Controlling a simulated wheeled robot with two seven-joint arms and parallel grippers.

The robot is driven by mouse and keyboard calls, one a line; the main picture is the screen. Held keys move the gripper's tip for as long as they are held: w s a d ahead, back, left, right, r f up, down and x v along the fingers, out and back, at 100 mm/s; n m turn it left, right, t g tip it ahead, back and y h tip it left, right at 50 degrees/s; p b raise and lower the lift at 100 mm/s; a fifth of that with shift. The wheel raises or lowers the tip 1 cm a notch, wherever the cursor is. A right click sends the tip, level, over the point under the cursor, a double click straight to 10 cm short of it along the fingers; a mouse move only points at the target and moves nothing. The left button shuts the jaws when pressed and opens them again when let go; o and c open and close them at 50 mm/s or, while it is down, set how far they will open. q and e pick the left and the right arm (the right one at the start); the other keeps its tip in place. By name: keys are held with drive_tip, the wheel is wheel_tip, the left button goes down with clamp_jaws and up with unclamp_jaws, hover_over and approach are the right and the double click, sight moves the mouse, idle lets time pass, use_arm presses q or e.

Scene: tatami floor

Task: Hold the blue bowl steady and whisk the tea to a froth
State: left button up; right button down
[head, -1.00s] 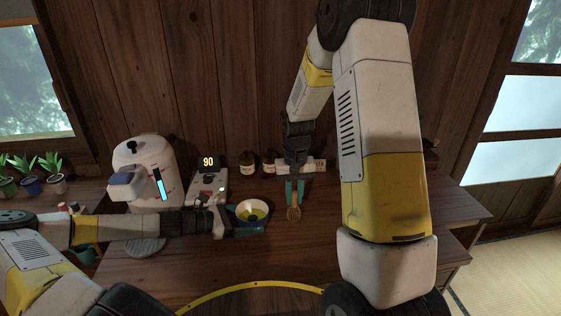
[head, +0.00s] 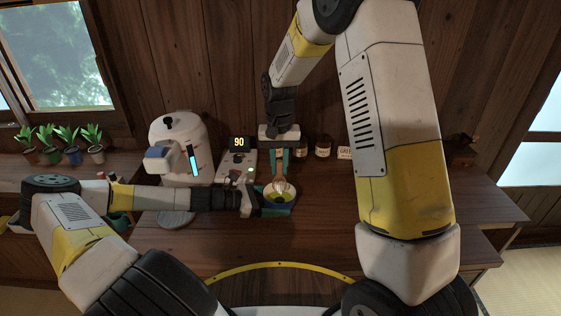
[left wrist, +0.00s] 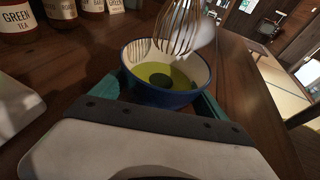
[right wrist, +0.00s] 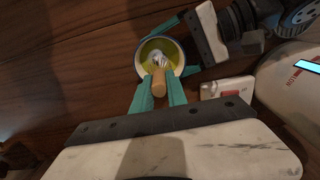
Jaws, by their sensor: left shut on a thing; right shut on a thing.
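The blue bowl (head: 293,203) stands on the wooden table with yellow-green tea inside. My left gripper (head: 276,206) is shut on it from the left. The left wrist view shows the teal fingers on both sides of the bowl (left wrist: 150,93). My right gripper (head: 283,172) points down above the bowl, shut on the handle of the whisk (head: 283,186). In the right wrist view the handle (right wrist: 158,83) is between the fingers and the head is over the bowl. In the left wrist view the wire whisk head (left wrist: 179,28) hangs over the tea; I cannot tell whether it touches it.
A white kettle (head: 178,150) and a device with a display reading 90 (head: 239,143) stand behind my left arm. Labelled jars (head: 323,147) line the back wall. Potted plants (head: 70,150) are at far left. The table to the right of the bowl (head: 330,210) is clear.

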sight(279, 183)
drive_tip(key=shift+f, duration=3.4)
drive_tip(key=shift+s, duration=0.1)
